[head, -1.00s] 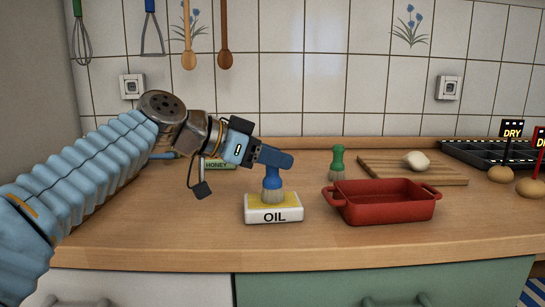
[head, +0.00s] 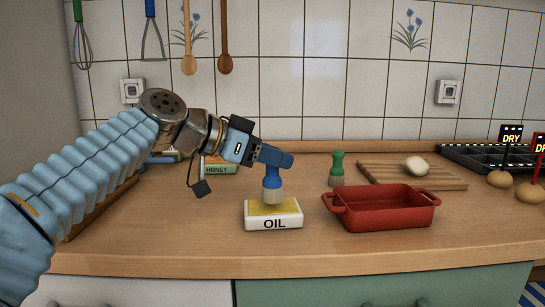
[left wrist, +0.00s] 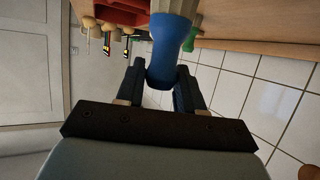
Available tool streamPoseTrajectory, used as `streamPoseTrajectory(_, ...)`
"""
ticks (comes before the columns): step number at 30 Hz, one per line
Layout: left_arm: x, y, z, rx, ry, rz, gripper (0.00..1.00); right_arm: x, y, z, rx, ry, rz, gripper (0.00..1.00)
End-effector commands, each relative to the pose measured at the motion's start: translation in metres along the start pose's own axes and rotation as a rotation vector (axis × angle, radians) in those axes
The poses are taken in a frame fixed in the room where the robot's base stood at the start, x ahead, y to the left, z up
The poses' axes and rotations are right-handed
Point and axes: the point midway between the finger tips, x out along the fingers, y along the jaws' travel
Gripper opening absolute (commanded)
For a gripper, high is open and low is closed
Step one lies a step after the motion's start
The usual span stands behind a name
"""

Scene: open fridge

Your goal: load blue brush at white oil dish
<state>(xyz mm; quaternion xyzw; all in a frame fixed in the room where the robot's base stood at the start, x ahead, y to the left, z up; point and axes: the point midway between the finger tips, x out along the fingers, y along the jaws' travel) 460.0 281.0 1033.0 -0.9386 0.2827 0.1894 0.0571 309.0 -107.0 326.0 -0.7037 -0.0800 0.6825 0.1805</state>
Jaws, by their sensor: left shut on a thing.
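My left gripper (head: 277,158) is shut on the blue brush (head: 272,178) and holds it upright, bristles down, over the white oil dish (head: 273,223). The dish is labelled OIL and has a yellow top. The bristles are at the dish's yellow surface or just above it; I cannot tell if they touch. In the left wrist view the brush's blue handle (left wrist: 167,50) is between the two fingers, with the pale bristle end at the top edge. My right gripper is not in view.
A red baking dish (head: 385,222) stands to the right of the oil dish. Behind it are a green brush (head: 337,168) and a wooden board (head: 440,181) with a pale round lump (head: 416,167). The front counter is clear.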

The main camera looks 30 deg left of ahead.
Motion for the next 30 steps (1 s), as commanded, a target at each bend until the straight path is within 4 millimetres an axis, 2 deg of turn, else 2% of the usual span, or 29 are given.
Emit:
streamPoseTrajectory(1, -0.004, 0.0, -0.009, 0.001, 0.001, 0.0, 0.0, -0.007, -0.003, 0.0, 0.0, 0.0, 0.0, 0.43)
streamPoseTrajectory(9, -0.014, 0.0, -0.033, 0.001, 0.004, -0.001, 0.0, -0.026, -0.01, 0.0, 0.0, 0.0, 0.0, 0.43)
streamPoseTrajectory(15, -0.019, 0.0, -0.046, 0.002, 0.004, -0.001, 0.0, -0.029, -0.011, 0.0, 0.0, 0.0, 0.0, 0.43)
streamPoseTrajectory(30, -0.021, 0.0, -0.05, 0.002, 0.005, -0.002, 0.0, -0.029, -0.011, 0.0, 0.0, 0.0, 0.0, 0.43)
